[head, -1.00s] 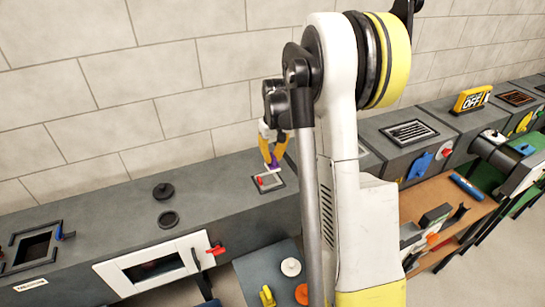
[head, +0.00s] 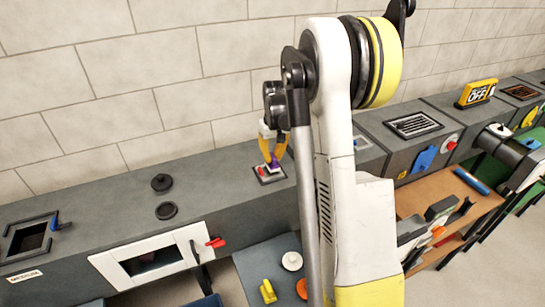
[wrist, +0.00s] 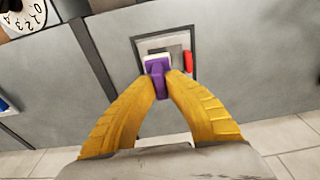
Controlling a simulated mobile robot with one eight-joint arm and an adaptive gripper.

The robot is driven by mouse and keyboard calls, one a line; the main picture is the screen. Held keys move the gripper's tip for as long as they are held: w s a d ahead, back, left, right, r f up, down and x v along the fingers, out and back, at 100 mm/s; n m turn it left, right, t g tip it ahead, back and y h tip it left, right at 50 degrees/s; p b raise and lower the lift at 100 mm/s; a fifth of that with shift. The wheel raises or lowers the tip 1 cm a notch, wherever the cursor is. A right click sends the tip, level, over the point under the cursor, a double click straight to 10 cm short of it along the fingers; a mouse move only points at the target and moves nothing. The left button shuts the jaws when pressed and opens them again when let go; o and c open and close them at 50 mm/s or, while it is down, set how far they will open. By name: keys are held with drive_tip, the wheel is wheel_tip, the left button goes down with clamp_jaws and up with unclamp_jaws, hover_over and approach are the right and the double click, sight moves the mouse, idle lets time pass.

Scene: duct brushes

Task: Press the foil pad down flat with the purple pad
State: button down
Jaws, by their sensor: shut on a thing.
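My gripper (head: 273,157) is shut on the purple pad (wrist: 155,78), a purple block held between its yellow fingertips. The purple pad also shows in the head view (head: 274,161), with a whitish part under it. The grey foil pad (wrist: 152,47) lies in a dark square frame on the duct top. It also shows in the head view (head: 264,178). The purple pad is over the near part of the foil pad and hides some of it. I cannot tell whether they touch.
A red piece (wrist: 188,61) sits at the frame's right side in the wrist view. A black knob (head: 161,182) and a black ring (head: 167,210) are on the duct top to the left. A white-framed window (head: 150,258) is below. The wall stands close behind.

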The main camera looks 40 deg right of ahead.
drive_tip(key=shift+f+b, duration=0.6)
idle(1.3)
idle(0.5)
drive_tip(key=shift+r+p, duration=2.2)
drive_tip(key=shift+r, duration=1.35)
